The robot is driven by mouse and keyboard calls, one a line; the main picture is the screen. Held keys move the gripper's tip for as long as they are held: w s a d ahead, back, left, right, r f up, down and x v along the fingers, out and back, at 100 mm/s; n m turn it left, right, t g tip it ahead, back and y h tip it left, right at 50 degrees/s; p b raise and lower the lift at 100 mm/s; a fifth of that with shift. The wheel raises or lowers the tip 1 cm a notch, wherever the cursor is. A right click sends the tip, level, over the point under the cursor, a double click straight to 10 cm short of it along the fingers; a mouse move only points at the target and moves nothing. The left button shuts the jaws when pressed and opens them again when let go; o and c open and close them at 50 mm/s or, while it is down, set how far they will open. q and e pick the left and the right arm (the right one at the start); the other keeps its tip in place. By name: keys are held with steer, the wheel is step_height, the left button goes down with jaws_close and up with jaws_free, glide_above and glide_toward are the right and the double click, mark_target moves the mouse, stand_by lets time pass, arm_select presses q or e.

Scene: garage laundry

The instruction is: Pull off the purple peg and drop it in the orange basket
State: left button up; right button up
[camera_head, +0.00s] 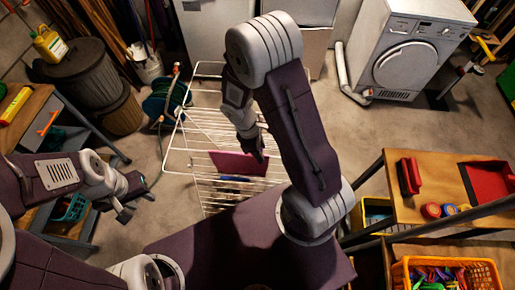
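A wire drying rack (205,130) stands on the floor in the middle of the view. A dark red cloth (232,164) hangs on it. My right gripper (258,154) points down at the cloth's upper right corner; I cannot tell if it touches it or if its fingers are shut. I cannot make out the purple peg; it may be hidden by the gripper or too small. The orange basket (490,270) at the bottom right holds several coloured pegs. My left gripper (131,197) is open and empty, left of the rack, away from the cloth.
A wooden bench (430,215) at the right carries red items and small round tins. A yellow crate (372,214) sits low beside it. A hose reel (165,103) stands left of the rack. A washing machine (408,50) is at the back right.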

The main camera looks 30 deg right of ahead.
steer(key=shift+f, duration=0.15)
jaws_close()
steer(key=shift+r+p, duration=3.05)
steer(key=shift+r, duration=0.05)
steer(key=shift+f, duration=0.1)
